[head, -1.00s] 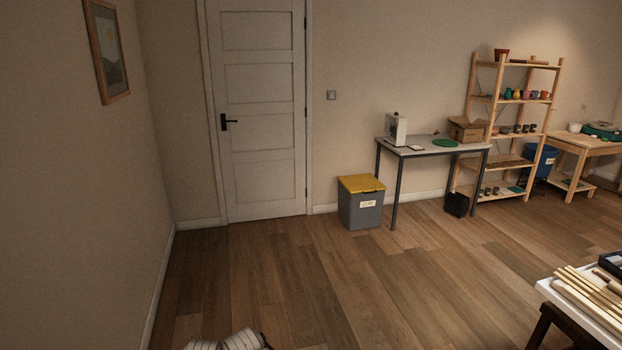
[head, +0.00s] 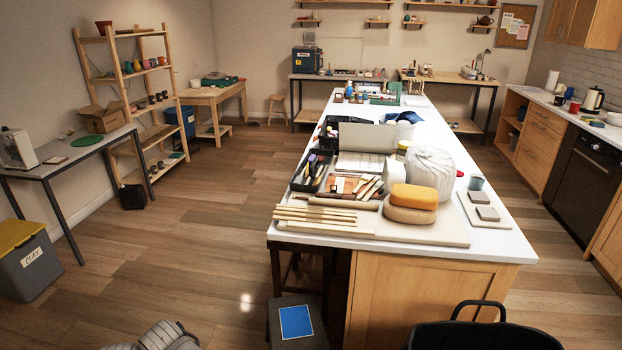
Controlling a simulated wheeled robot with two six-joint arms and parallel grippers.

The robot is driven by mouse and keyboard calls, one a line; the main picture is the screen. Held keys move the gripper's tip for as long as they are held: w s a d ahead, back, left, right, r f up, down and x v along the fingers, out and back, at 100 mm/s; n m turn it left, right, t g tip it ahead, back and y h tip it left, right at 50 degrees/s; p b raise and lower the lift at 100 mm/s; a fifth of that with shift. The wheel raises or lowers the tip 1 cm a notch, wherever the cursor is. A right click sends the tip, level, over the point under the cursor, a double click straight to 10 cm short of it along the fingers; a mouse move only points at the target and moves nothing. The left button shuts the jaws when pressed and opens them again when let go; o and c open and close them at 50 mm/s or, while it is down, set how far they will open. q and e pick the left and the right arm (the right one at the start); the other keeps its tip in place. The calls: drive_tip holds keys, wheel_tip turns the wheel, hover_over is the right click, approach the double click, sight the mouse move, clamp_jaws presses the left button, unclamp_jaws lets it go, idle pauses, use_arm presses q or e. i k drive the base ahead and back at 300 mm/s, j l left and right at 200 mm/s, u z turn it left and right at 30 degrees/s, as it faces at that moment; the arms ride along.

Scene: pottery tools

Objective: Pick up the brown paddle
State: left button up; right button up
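I cannot single out the brown paddle for sure in the head view. Several small wooden tools (head: 368,187) lie among the things near the front of the long white-topped island (head: 490,237).
A yellow-orange sponge (head: 414,197) and a white wrapped bundle (head: 430,172) stand right of the tools. A dark stool (head: 297,322) and a black bucket (head: 485,335) stand before the island. Wooden floor is open on the left, towards a grey-topped table (head: 60,165).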

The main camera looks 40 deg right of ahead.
sight(317, 194)
drive_tip(key=i+z, duration=0.2)
drive_tip(key=z, duration=0.25)
drive_tip(key=i+j+z, duration=0.1)
drive_tip(key=i+z, duration=0.15)
drive_tip(key=z, duration=0.2)
drive_tip(key=i+j+z, duration=0.15)
drive_tip(key=z, duration=0.3)
drive_tip(key=i+j+z, duration=0.2)
drive_tip(key=z, duration=0.25)
